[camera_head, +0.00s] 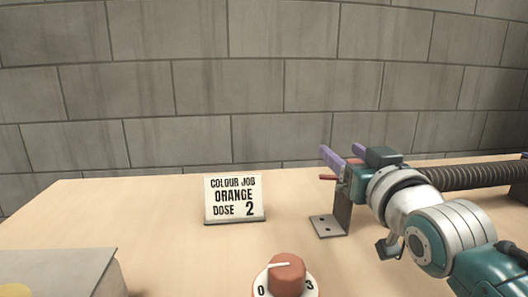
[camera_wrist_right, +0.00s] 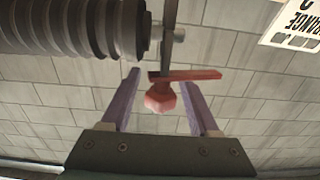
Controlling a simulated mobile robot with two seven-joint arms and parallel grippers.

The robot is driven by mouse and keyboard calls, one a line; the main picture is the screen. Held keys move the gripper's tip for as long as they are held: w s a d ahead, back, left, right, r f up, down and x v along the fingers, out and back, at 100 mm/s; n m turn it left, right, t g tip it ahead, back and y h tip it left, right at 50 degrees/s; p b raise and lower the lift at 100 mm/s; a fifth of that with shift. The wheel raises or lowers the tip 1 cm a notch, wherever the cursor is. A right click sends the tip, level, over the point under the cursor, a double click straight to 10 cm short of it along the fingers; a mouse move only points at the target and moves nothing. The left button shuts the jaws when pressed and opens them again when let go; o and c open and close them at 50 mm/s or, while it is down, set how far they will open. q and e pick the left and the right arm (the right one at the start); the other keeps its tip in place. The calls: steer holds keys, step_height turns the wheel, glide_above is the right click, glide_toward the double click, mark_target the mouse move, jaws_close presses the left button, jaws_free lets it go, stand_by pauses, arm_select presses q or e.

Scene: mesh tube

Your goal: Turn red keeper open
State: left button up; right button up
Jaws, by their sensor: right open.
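The red keeper is a flat red bar with a faceted red knob in the right wrist view (camera_wrist_right: 188,76). The bar runs crosswise there, by a thin grey metal plate. A small red end of it shows in the head view (camera_head: 328,177). My right gripper (camera_head: 341,151) is open, its purple fingers at the upright metal bracket (camera_head: 342,208). In the right wrist view the fingers (camera_wrist_right: 161,80) stand on either side of the red knob (camera_wrist_right: 160,99), with gaps visible. Contact cannot be told. My left gripper is not in view.
A black ribbed hose (camera_head: 475,176) reaches the bracket from the right. A sign (camera_head: 234,199) reads orange, dose 2. A red dial (camera_head: 287,272) stands at the front edge, and a grey box (camera_head: 55,272) at the front left. The table (camera_head: 130,215) between is clear.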

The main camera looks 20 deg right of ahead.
steer(key=shift+c, duration=0.3)
jaws_close()
stand_by(0.3)
steer(key=shift+a+r+n+y+p, duration=0.15)
steer(key=shift+n+y+p, duration=0.1)
steer(key=shift+n+y, duration=0.4)
steer(key=shift+a+f+n+y+p, duration=0.15)
steer(key=shift+n+y+p, duration=0.15)
steer(key=shift+y, duration=0.6)
steer(key=shift+a+r+n+y+p, duration=0.1)
steer(key=shift+a+n+y+p, duration=0.1)
steer(key=shift+n+y, duration=0.45)
steer(key=shift+y, duration=0.3)
